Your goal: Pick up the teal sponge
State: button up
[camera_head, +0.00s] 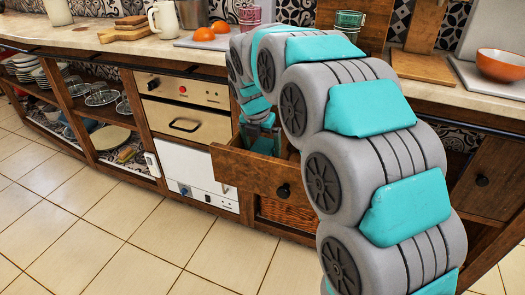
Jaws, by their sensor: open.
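I cannot make out the teal sponge; the teal patches I see look like parts of my own arm. A wooden drawer (247,169) under the counter is pulled open, and its inside is mostly hidden behind its front panel and my arm. My gripper (260,138) points down into the opening of this drawer. It is small in the view and partly hidden, with its jaws open. I see nothing held in it.
The countertop (85,38) above holds a white pitcher (164,20), oranges (205,34), cutting boards (130,33) and an orange bowl (500,64). An oven (185,119) and open shelves with dishes stand left of the drawer. The tiled floor in front is clear.

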jog(key=shift+f, duration=0.2)
dwell(0.4)
jog(key=shift+c, duration=0.2)
jog(key=c, duration=1.4)
jog(key=shift+o, duration=0.2)
jog(key=shift+r, duration=0.1)
notch_tip(320, 180, up, 10)
jog(key=shift+f, duration=0.25)
notch_tip(320, 180, up, 8)
jog(key=p, duration=0.2)
send_over(262, 147)
notch_tip(262, 147, down, 7)
jog(key=b, duration=0.2)
